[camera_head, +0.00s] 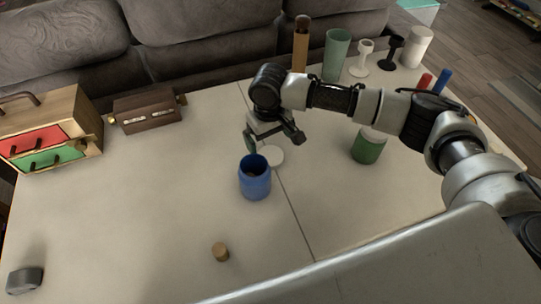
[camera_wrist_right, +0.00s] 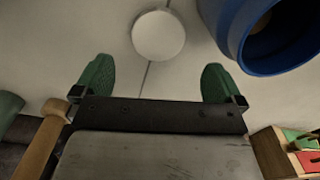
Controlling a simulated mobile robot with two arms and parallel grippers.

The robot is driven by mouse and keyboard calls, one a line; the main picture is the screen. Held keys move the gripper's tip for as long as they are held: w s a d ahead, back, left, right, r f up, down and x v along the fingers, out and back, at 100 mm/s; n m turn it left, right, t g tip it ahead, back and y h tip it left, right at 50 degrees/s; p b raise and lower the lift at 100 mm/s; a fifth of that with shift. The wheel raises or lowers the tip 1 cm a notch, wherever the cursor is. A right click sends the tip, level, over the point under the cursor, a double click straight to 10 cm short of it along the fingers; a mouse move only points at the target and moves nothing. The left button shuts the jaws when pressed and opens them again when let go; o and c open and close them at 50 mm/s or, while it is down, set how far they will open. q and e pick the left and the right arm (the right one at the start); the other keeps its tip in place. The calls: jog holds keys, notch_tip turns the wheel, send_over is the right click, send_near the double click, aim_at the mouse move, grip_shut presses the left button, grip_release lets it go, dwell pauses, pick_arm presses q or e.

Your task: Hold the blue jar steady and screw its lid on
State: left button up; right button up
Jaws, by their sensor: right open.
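The blue jar (camera_head: 255,180) stands upright and open on the table, its dark inside showing. It also shows at the upper right of the right wrist view (camera_wrist_right: 270,40). A round white lid (camera_head: 271,156) lies flat on the table just behind and right of the jar; in the wrist view the lid (camera_wrist_right: 158,36) lies beyond the fingertips. My right gripper (camera_head: 272,142) is above the table close to the lid, open and empty, with its green-padded fingers (camera_wrist_right: 155,80) spread apart. My left gripper is not in view.
A green jar with a pale top (camera_head: 368,147) stands right of the gripper. A small wooden cylinder (camera_head: 220,252) is in front of the blue jar. A drawer cabinet (camera_head: 50,130) and brown box (camera_head: 147,112) stand at left. Tall items, including a green cup (camera_head: 336,55), line the back. The left-middle table is clear.

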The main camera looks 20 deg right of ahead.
aim_at(270, 155)
jog(key=shift+f, duration=0.9)
jog(key=shift+w+d+f, duration=0.1)
jog(key=shift+w+f, duration=0.05)
jog(key=shift+f, duration=2.45)
jog(key=c, duration=0.8)
jog(key=shift+r, duration=0.1)
